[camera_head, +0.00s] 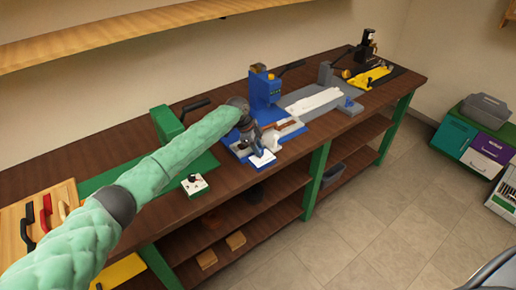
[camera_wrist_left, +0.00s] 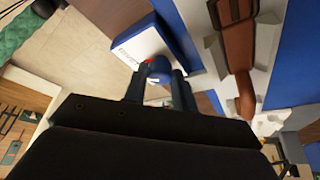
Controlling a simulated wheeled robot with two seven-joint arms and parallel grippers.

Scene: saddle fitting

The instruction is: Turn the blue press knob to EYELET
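The blue press knob (camera_wrist_left: 160,68) shows in the left wrist view, with a small red mark on top, on a white-faced box (camera_wrist_left: 135,45) with dark lettering too small to read. My left gripper (camera_wrist_left: 160,84) has one dark finger on each side of the knob. The knob fills the narrow gap between them, so it looks shut on the knob. In the head view the gripper (camera_head: 252,142) reaches down over the box (camera_head: 263,159) at the front of the blue press (camera_head: 264,90), and hides the knob. My right gripper is in neither view.
A brown-handled tool (camera_wrist_left: 237,45) lies in a pale holder beside the box, close to my left gripper. A white control box (camera_head: 194,184) sits near the bench's front edge. A green press (camera_head: 167,123) stands behind my left arm. A white strip (camera_head: 314,101) lies to the right.

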